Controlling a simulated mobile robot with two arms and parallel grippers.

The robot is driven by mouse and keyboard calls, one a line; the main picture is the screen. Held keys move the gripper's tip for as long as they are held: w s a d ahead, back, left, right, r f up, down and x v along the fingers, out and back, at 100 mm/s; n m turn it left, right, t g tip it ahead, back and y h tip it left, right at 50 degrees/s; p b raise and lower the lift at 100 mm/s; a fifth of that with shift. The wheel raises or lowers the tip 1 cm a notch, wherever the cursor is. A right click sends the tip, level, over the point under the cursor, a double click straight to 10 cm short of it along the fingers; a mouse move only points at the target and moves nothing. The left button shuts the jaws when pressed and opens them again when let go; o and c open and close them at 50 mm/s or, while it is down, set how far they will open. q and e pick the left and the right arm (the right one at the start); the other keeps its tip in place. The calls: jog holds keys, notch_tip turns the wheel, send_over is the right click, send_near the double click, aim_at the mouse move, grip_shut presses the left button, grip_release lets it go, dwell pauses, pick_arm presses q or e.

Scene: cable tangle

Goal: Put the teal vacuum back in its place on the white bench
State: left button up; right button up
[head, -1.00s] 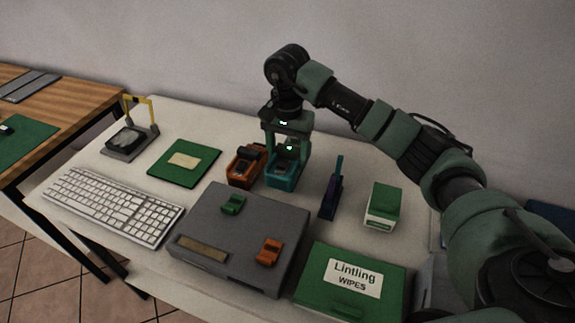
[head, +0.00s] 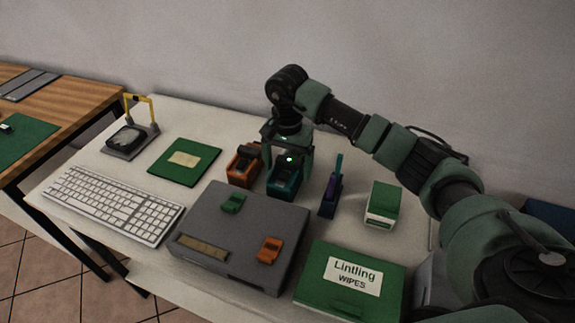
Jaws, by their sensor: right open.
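A teal piece with a dark part and a small green light (head: 283,185) stands on the white bench (head: 236,118), right of an orange one of like shape (head: 243,170). I take it for the teal vacuum, perhaps seated in a stand; I cannot tell the two apart. My right gripper (head: 288,160) points down over it. Its jaws are open, one finger at each side of the teal piece's upper part. The fingers partly hide it, and whether they touch it is unclear. My left gripper is out of view.
A grey box (head: 240,235) with small green and orange pieces lies in front. A purple upright tool (head: 330,192) and a green-white box (head: 383,205) stand close on the right. A green wipes box (head: 320,297), keyboard (head: 110,204), green mat (head: 184,162) and yellow-framed stand (head: 140,135) surround.

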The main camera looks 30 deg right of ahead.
aim_at(288, 170)
jog(key=shift+r, duration=0.3)
notch_tip(288, 170, up, 12)
jog(key=b, duration=0.1)
jog(key=shift+f, duration=0.15)
dwell(0.4)
